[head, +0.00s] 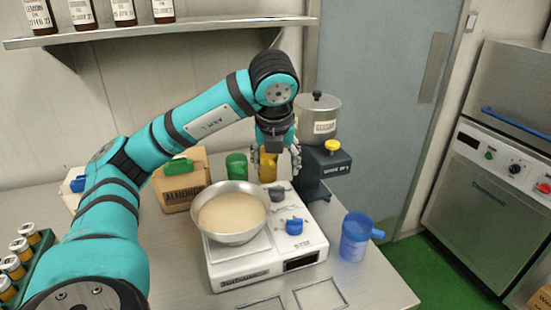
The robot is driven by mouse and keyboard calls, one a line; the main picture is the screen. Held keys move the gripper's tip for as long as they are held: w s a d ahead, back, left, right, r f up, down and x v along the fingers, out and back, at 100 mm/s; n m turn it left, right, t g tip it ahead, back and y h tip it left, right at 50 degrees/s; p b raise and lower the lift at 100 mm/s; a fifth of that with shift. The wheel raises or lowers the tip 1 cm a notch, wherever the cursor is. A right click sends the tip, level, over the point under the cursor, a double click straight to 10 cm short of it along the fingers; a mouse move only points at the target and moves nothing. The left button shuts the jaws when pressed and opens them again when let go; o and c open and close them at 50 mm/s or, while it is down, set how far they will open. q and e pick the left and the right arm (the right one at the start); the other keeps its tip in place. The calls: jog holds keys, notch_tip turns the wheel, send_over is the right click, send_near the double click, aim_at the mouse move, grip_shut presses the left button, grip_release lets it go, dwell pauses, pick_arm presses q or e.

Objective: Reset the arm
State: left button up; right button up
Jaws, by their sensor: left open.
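My left arm reaches in from the left in turquoise and black, bends at a high elbow and hangs down at the back of the bench. My left gripper (276,168) points downward with its fingers apart. A yellow container (268,167) shows between or just behind the fingers. I cannot tell whether they touch it. A metal bowl of pale powder (230,212) sits on the white scale (268,255) in front of the gripper. My right gripper is not in view.
A green cup (237,166) and an almonds box (183,190) stand left of the gripper. A dark machine with a lidded pot (318,118) is close on its right. A blue mug (355,238) stands at the right edge. A shelf (160,30) with bottles hangs above.

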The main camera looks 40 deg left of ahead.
pick_arm(q)
jog(key=shift+s+r, duration=0.1)
jog(key=shift+r, duration=0.15)
dwell(0.5)
